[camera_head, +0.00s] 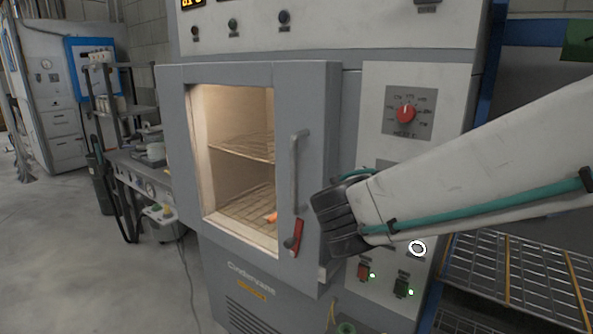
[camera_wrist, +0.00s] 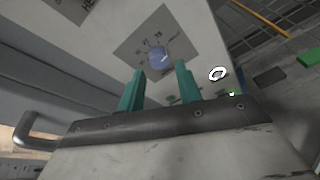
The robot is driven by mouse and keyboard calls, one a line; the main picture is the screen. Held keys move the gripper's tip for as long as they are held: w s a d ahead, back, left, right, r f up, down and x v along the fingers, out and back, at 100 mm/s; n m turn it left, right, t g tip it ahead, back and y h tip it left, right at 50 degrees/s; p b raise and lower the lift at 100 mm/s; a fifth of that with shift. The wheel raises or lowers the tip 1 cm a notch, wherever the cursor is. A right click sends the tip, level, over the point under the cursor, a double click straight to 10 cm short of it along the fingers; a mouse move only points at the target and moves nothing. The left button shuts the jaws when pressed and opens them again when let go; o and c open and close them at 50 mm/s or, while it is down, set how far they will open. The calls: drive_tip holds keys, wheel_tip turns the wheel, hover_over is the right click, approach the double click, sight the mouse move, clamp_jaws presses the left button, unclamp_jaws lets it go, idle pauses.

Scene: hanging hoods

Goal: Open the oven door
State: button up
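The oven door (camera_head: 172,130) is grey with a large window onto a lit chamber. It stands proud of the oven front; I cannot tell whether it is slightly ajar. A vertical bar handle (camera_head: 296,172) is on its right side, with a red-handled latch (camera_head: 297,238) below. The handle also shows at the lower left in the wrist view (camera_wrist: 32,130). My gripper (camera_wrist: 160,82) is at the door's right edge, to the right of the handle. Its two teal fingers are apart with nothing between them. In the head view my gripper's dark body hides the fingers.
A control panel with a dial (camera_head: 405,113) and lit switches (camera_head: 403,287) is right of the door. A wire rack (camera_head: 520,265) stands at the right. A cart (camera_head: 150,190) with instruments stands left of the oven. Floor (camera_head: 60,260) at the front left is clear.

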sight(294, 171)
drive_tip(key=w+a+n+t+y, duration=0.3)
drive_tip(key=a+n+t+y, duration=0.35)
drive_tip(key=a+n, duration=0.8)
drive_tip(key=w+a+m, duration=0.1)
drive_tip(key=w, duration=0.1)
drive_tip(key=w+a+m, duration=0.1)
drive_tip(key=w, duration=0.1)
drive_tip(key=w+a+m+g, duration=0.1)
drive_tip(key=w, duration=0.1)
drive_tip(key=shift+w+r+y, duration=0.15)
drive_tip(key=shift+r+y, duration=0.1)
drive_tip(key=shift+y, duration=0.1)
drive_tip(key=shift+w, duration=0.65)
clamp_jaws()
